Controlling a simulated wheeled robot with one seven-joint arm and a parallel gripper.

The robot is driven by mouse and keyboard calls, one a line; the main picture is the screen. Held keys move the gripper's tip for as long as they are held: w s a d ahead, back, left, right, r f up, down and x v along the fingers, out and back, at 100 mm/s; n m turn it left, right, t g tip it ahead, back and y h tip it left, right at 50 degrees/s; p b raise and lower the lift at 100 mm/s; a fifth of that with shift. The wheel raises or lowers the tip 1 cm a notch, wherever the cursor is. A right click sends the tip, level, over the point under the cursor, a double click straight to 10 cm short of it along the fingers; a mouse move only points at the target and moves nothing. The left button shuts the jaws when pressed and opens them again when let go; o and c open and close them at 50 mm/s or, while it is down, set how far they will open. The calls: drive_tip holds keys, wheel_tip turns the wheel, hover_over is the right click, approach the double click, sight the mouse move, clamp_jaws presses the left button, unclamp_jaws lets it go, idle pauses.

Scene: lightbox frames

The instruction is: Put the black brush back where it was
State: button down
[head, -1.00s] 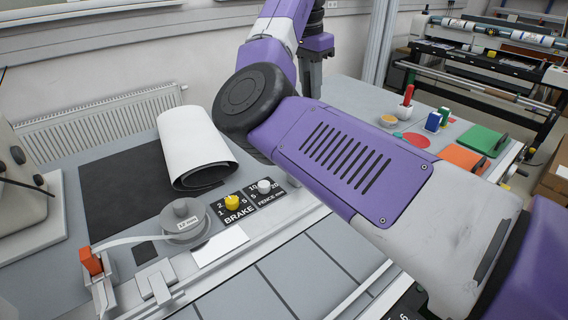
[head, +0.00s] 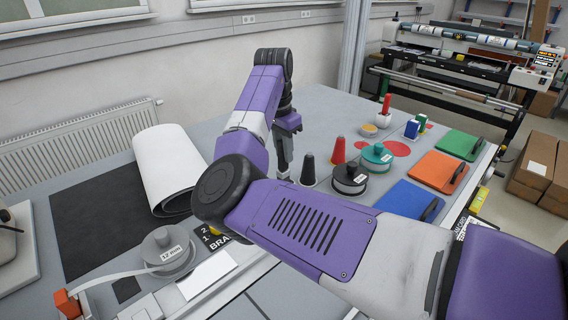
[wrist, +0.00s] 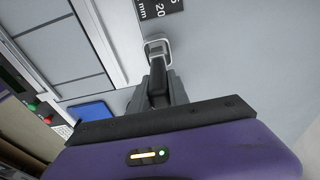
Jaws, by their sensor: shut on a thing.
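My gripper (head: 284,162) points down over the grey table in the middle of the head view. In the wrist view it (wrist: 158,98) is shut on a dark handle with a pale squared end, which looks like the black brush (wrist: 157,72). The brush is small and mostly hidden by the fingers in the head view. I cannot tell whether its lower end touches the table.
Black (head: 349,180) and green (head: 376,157) discs stand to the right. A white roll (head: 166,168) lies left. A red-handled item stands in a white cup (head: 384,120).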

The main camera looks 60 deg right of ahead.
sight(284, 166)
drive_tip(key=shift+f+p, duration=0.35)
drive_tip(key=shift+f, duration=2.25)
drive_tip(key=c, duration=1.3)
unclamp_jaws()
drive_tip(key=shift+o, duration=0.2)
drive_tip(key=r, duration=0.4)
drive_tip(key=a+r+b, duration=0.1)
drive_tip(key=r, duration=0.3)
drive_tip(key=r+b, duration=0.1)
drive_tip(key=r, duration=0.3)
drive_tip(key=shift+w+a+r, duration=0.1)
drive_tip(key=shift+w+a, duration=0.1)
drive_tip(key=shift+a, duration=0.1)
